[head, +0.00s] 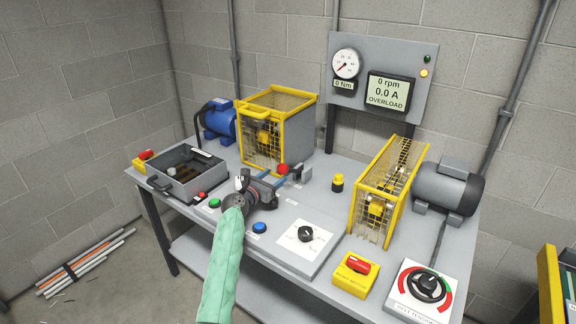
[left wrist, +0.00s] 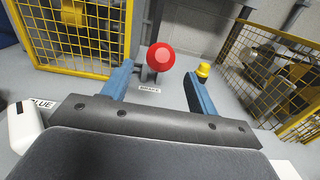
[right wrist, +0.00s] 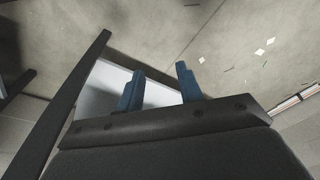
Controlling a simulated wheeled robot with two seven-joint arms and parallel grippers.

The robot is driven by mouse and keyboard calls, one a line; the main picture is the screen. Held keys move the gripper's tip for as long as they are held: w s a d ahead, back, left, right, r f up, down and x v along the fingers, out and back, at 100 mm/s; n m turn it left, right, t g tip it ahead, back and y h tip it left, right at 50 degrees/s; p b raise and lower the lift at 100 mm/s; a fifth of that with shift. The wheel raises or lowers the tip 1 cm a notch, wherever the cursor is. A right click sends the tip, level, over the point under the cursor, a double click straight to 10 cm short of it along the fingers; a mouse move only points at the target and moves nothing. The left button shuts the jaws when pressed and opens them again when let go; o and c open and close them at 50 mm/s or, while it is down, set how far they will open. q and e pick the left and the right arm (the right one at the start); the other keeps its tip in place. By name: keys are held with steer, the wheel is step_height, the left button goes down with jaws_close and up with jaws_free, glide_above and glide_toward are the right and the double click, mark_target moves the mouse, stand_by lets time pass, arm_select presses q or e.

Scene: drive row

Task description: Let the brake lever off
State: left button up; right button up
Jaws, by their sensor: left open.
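The brake lever's round red knob (head: 283,169) stands upright from the bench behind my left gripper. In the left wrist view the knob (left wrist: 160,57) sits on a grey lever above a small label reading BRAKE. My left gripper (head: 286,178) is open, with one blue finger on either side of the knob's line of approach. In the left wrist view the knob appears between the fingers and slightly beyond their tips; contact cannot be told. My right gripper (right wrist: 160,82) is open and empty in the right wrist view, over the floor beside a bench leg.
Yellow mesh guards (head: 275,125) and (head: 385,190) flank the lever area. A yellow button post (head: 337,183) stands right of the knob. The panel display (head: 388,92) reads 0 rpm, 0.0 A, OVERLOAD. A red switch (head: 358,265) and a dial (head: 427,286) are at front right.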

mark_target(284, 168)
arm_select(q)
steer(key=shift+w+d+r, duration=0.15)
steer(key=shift+w+d, duration=0.2)
steer(key=shift+w, duration=0.2)
steer(key=p+x, duration=0.1)
steer(key=x, duration=0.4)
steer(key=shift+w+d, duration=0.2)
steer(key=shift+w, duration=0.05)
steer(key=shift+w+d, duration=0.3)
steer(key=shift+w, duration=0.1)
arm_select(e)
steer(key=shift+s+d+f, duration=0.1)
steer(key=shift+s+f, duration=0.05)
steer(key=shift+f, duration=0.95)
steer(key=shift+s+d+f, duration=0.1)
steer(key=shift+s+f, duration=0.05)
steer(key=shift+f, duration=0.9)
arm_select(q)
jaws_close()
arm_select(e)
steer(key=shift+r, duration=0.15)
steer(key=shift+w, duration=0.1)
